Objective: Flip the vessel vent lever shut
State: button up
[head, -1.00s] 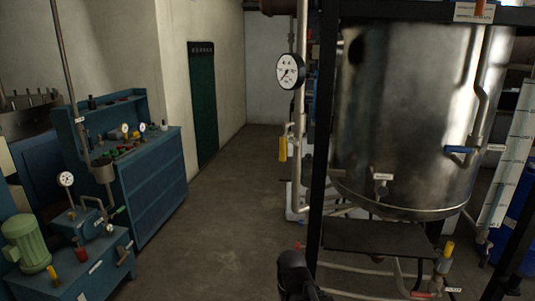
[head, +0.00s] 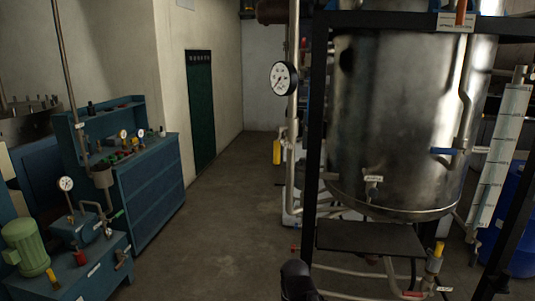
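A large steel vessel (head: 400,115) hangs in a black frame at the right. A valve with a blue lever (head: 447,151) sits on the pipe at its right side. An orange handle (head: 461,12) stands upright above a white label (head: 455,22) at the top of the frame. The label is too small to read, so I cannot tell for sure which lever is the vent. My gripper (head: 297,282) is a dark shape at the bottom edge, low and well away from both levers. Its fingers cannot be made out.
A pressure gauge (head: 284,79) and a yellow-handled valve (head: 277,152) are on the pipe left of the vessel. A dark shelf (head: 370,238) and a red-handled valve (head: 413,294) are below it. A blue workbench (head: 150,190) stands left. The floor between (head: 235,200) is clear.

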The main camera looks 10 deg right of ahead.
aim_at(276, 143)
jog(key=z, duration=0.1)
jog(key=i, duration=0.95)
jog(key=u, duration=0.05)
